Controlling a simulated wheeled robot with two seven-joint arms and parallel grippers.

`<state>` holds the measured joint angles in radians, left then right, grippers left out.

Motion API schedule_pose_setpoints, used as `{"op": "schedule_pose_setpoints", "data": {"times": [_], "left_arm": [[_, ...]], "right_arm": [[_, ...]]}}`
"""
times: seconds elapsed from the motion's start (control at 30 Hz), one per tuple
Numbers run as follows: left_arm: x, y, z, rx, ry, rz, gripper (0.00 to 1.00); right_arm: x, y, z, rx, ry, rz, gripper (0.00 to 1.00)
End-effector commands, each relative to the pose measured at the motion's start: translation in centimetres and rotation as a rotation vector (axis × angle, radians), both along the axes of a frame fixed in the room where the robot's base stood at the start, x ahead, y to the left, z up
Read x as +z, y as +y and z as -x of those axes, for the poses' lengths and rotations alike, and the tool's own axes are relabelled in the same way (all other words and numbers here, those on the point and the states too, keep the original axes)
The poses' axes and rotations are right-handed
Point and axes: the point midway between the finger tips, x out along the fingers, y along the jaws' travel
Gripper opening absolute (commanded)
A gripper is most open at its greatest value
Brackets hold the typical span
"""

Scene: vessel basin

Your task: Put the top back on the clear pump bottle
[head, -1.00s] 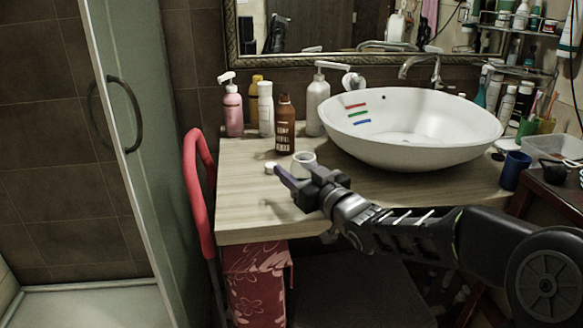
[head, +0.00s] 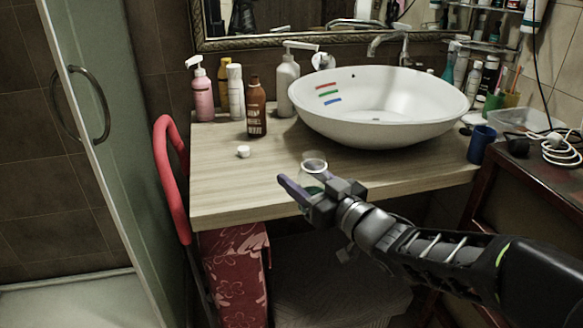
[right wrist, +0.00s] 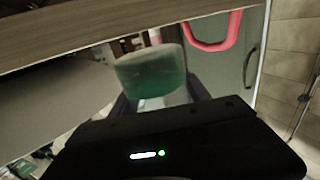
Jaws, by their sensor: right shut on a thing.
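My right gripper (head: 308,192) is shut on a small clear vessel (head: 313,166) with a pale rim and green in its lower part. The vessel also shows between the fingers in the right wrist view (right wrist: 150,72), blurred. It is near the counter's front edge; I cannot tell how far it is above the wood. A small white cap (head: 243,151) lies on the counter to its left. A pale bottle with a white pump top (head: 287,82) stands at the back beside the basin. I cannot tell which is the named clear pump bottle. My left gripper is not in view.
The wooden counter (head: 215,190) is bare along its front left. A pink pump bottle (head: 203,95), a white bottle (head: 236,92) and a brown bottle (head: 256,108) stand at the back. The white basin (head: 400,130) fills the right side. A blue cup (head: 481,144) stands further right.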

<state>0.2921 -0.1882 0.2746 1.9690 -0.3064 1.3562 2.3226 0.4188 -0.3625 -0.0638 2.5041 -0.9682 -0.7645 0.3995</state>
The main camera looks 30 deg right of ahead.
Motion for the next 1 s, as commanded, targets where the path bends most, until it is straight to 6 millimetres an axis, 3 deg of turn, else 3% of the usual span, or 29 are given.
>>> {"op": "schedule_pose_setpoints", "data": {"times": [0.4, 1.0], "left_arm": [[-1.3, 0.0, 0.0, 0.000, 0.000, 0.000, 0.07], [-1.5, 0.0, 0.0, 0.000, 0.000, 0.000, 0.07]], "right_arm": [[0.0, -0.4, 2.9, 0.001, -0.002, 0.001, 0.10], [0.0, -0.5, 3.6, 0.001, -0.001, -0.001, 0.10]]}}
